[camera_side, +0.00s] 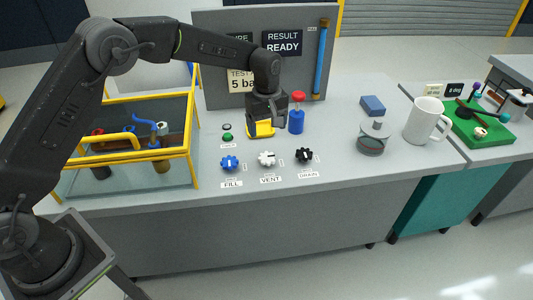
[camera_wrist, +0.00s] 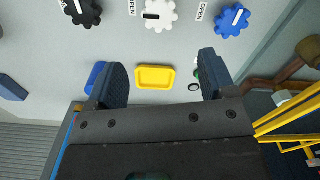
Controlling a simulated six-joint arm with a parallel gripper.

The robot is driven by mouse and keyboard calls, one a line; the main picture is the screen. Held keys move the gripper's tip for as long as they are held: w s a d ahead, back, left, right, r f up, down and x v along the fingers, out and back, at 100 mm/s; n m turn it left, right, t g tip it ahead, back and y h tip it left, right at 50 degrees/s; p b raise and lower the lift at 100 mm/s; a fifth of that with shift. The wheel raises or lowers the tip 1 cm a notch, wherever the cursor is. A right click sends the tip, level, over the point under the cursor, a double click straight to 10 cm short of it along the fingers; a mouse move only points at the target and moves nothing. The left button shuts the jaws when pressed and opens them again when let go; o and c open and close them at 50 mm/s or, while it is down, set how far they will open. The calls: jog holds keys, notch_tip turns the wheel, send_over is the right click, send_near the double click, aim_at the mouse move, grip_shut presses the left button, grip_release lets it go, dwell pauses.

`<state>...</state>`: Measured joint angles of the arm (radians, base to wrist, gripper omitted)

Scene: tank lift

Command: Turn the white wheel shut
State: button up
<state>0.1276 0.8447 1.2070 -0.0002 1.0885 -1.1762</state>
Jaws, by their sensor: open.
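The white wheel (camera_side: 266,158) sits on the grey bench between a blue wheel (camera_side: 229,163) and a black wheel (camera_side: 304,155). A "VENT" label lies in front of it. In the wrist view the white wheel (camera_wrist: 159,14) is at the top centre, with an "OPEN" label at its left. My gripper (camera_side: 273,127) is over the bench behind the wheels, above a yellow tray (camera_wrist: 155,77). In the wrist view its two fingers (camera_wrist: 163,80) are spread apart with nothing between them. The gripper is apart from the white wheel.
A blue cylinder with a red top (camera_side: 296,118) stands close right of my gripper. A green button (camera_side: 227,138) is at its left. A yellow-framed tank (camera_side: 130,150) stands further left. A panel rises behind.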

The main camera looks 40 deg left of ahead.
aim_at(267, 155)
notch_tip(267, 155, down, 11)
jog(key=shift+r, duration=0.2)
jog(key=shift+c, duration=0.3)
jog(key=c, duration=0.9)
jog(key=shift+o, duration=0.2)
